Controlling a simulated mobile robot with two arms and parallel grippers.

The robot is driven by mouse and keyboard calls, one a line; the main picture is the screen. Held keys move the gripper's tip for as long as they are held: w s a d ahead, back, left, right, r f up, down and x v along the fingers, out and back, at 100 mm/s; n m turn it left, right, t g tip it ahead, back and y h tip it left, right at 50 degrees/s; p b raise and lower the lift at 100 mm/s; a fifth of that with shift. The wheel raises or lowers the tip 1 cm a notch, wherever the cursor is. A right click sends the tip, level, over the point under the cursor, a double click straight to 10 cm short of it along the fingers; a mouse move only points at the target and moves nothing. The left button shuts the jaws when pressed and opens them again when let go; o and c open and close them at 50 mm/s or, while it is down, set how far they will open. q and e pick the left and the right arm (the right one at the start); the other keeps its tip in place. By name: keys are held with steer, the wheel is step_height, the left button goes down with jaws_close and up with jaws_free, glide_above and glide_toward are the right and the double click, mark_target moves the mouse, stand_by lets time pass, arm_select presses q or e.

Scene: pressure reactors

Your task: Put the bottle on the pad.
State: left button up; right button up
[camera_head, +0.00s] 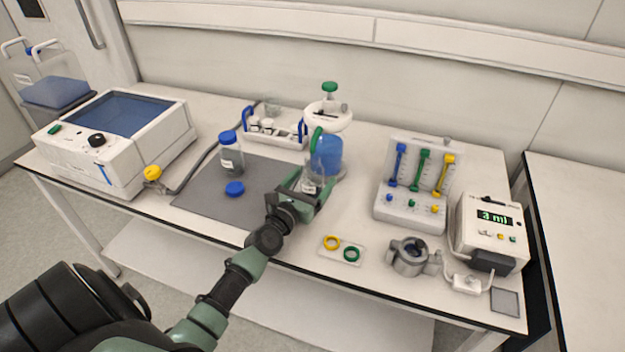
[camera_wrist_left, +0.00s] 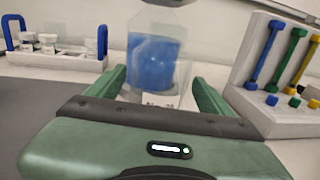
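A clear bottle with a blue cap (camera_head: 229,150) stands upright at the back left of the dark grey mat (camera_head: 205,190). A smaller dark grey pad (camera_head: 505,302) lies at the table's front right corner. My left gripper (camera_head: 308,190) is low in front of the reactor, its fingers apart. A clear vessel with blue contents (camera_head: 327,154) stands there, beneath the reactor's white head. In the left wrist view the vessel (camera_wrist_left: 155,62) shows between the open fingers (camera_wrist_left: 160,100), with gaps on both sides. Its lower end is partly hidden by the gripper. My right gripper is not in view.
A loose blue cap (camera_head: 235,188) lies on the mat. A white rack (camera_head: 275,128) stands behind. Yellow and green rings (camera_head: 341,249), a grey clamp-like part (camera_head: 408,257), a valve panel (camera_head: 410,205) and a box with a display (camera_head: 487,235) fill the right side.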

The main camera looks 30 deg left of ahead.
arm_select(q)
steer(key=shift+s, duration=0.25)
steer(key=s, duration=0.7)
steer(key=s+d+b, duration=0.1)
steer(key=s, duration=0.2)
steer(key=shift+s, duration=0.25)
steer(key=shift+s+d, duration=0.1)
steer(key=shift+s, duration=0.35)
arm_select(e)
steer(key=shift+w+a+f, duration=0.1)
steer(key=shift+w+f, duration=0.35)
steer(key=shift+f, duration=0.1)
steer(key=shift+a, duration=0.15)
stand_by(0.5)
